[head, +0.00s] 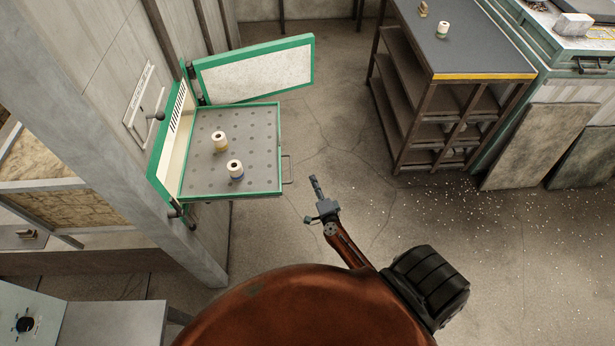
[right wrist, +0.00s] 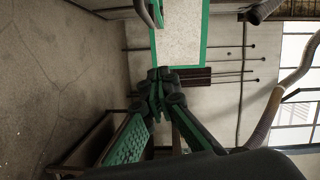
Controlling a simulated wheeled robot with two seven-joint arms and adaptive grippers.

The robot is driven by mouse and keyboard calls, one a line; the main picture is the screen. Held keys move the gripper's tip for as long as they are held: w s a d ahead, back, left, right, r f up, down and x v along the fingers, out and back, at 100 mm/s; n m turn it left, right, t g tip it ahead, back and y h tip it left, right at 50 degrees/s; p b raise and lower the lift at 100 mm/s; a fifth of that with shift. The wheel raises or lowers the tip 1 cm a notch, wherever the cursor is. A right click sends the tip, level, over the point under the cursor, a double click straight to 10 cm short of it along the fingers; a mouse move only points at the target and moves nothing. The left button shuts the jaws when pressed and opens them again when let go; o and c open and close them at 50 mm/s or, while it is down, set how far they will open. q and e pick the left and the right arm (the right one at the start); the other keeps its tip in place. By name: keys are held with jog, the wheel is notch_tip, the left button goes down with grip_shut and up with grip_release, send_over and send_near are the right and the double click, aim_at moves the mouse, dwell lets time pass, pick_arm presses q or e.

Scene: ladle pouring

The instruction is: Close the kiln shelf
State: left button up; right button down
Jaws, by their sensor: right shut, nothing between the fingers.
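The kiln shelf (head: 232,183) is a green-framed tray with a grey perforated plate, pulled out from the kiln opening (head: 176,130) in the wall at left in the head view. A metal handle (head: 289,169) sticks out of its right edge. Two small cream spools, one with a yellow band (head: 220,142) and one with a blue band (head: 235,170), stand upright on it. My right gripper (head: 315,183) is shut and empty, a little right of the handle and apart from it. Its fingertips (right wrist: 165,76) meet in the right wrist view. My left gripper is not in view.
The kiln door (head: 256,70), white with a green frame, stands open behind the shelf. A dark-topped rack (head: 455,45) stands at the back right, with boards (head: 540,143) leaning beside it. White bits litter the floor at right. The floor between shelf and rack is free.

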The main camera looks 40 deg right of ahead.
jog(key=w+f+b, duration=0.1)
jog(key=w, duration=0.9)
jog(key=shift+w+a+f, duration=0.2)
jog(key=shift+a+f, duration=0.05)
jog(key=shift+a, duration=0.15)
jog(key=shift+a, duration=0.1)
